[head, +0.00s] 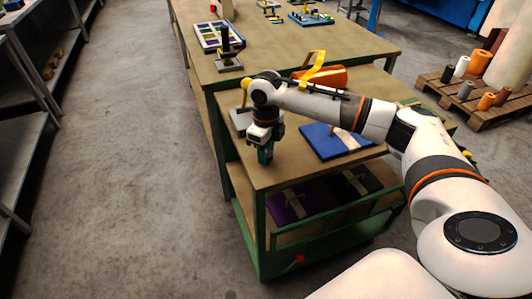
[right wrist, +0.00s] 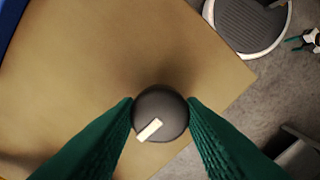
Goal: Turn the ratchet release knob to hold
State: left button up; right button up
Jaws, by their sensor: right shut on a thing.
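The knob (right wrist: 161,113) is a dark grey round cap with a short white pointer mark. In the right wrist view the mark runs aslant, from the cap's middle toward its lower left edge. The green fingers of my right gripper (right wrist: 161,114) stand on either side of the knob and are shut on it. In the head view my right gripper (head: 265,152) points down at the near left part of the cart top (head: 285,175); the knob is hidden there. I cannot read any hold label. My left gripper is not in view.
A blue folder (head: 322,148) lies right of my right gripper. An orange case (head: 335,76) with a yellow strap stands behind my right arm. Purple (head: 285,212) and black folders lie on the cart's lower shelf. The floor aisle (head: 130,150) at left is clear.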

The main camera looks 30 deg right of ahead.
jog(key=shift+n, duration=0.6)
jog(key=o, duration=1)
jog(key=shift+c, duration=0.2)
notch_tip(320, 180, up, 12)
jog(key=b, duration=0.2)
